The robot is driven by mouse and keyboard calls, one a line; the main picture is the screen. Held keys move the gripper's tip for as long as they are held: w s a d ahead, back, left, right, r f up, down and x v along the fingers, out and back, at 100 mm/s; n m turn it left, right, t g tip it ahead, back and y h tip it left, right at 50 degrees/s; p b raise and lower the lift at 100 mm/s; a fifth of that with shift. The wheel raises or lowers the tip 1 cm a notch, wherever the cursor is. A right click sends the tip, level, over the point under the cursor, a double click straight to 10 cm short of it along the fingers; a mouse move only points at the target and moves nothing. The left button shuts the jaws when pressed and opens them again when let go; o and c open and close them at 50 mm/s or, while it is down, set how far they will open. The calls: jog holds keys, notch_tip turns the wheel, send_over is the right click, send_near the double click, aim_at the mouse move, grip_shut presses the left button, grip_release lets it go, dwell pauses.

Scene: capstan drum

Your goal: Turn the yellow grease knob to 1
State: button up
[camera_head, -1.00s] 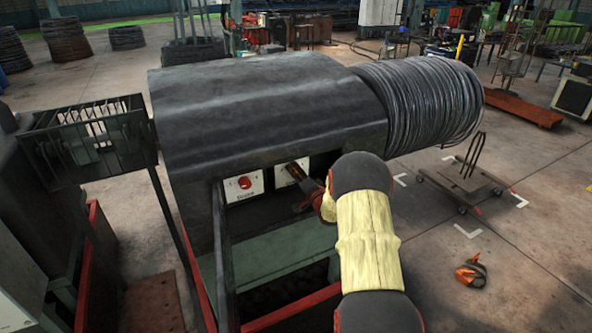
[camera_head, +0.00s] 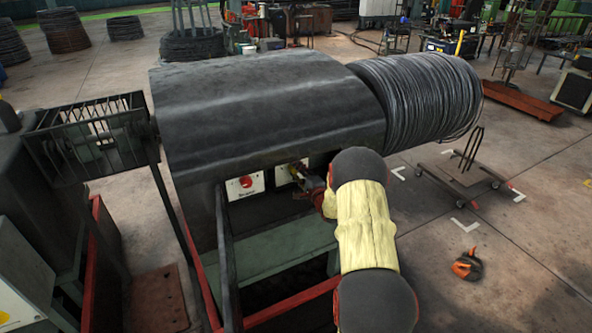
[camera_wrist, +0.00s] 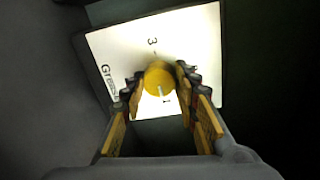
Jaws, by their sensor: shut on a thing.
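The yellow grease knob (camera_wrist: 158,80) sits on a white label plate (camera_wrist: 110,45) in the wrist view. The plate shows "3" above the knob and part of the word "Grease" to its left. A pale pointer line shows on the knob's lower part, close to a small mark like "1". My gripper (camera_wrist: 160,82) is shut on the knob, one finger at each side. In the head view my gripper (camera_head: 304,177) is at the right-hand white panel (camera_head: 283,175) under the dark cover, and hides much of it.
A second white panel with a red knob (camera_head: 246,182) is just left. The dark drum cover (camera_head: 265,105) overhangs both panels. A coil of wire (camera_head: 420,95) is at right. Red rails (camera_head: 295,303) and a dark post (camera_head: 224,250) stand in front.

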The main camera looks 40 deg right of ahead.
dwell(0.5)
jog(key=o, duration=1.2)
jog(key=shift+c, duration=0.2)
jog(key=v, duration=1.2)
jog(key=shift+d+f, duration=0.1)
